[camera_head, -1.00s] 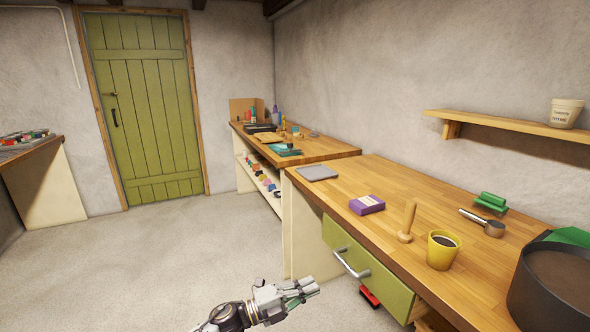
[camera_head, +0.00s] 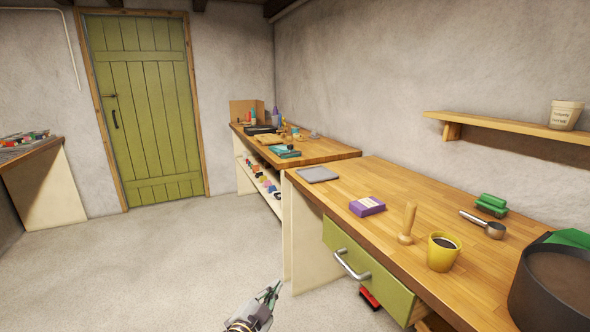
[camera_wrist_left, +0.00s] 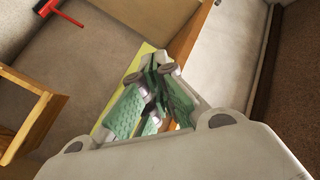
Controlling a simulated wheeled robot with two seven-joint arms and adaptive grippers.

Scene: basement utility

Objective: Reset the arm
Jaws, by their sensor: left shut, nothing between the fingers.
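My left gripper (camera_head: 270,295) is low at the bottom of the head view, in front of the workbench and left of its drawer. Its green-padded fingers also show in the left wrist view (camera_wrist_left: 155,85), closed together with nothing between them. It is apart from the green drawer front (camera_head: 362,268), which has a metal handle (camera_head: 351,266). My right gripper does not show in any view.
The wooden worktop (camera_head: 330,200) holds a purple box (camera_head: 367,206), a wooden tamper (camera_head: 407,224), a yellow cup (camera_head: 443,251) and a round dark container (camera_head: 552,285). A red object (camera_head: 370,299) is below the drawer. The floor (camera_head: 150,270) to the left is clear.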

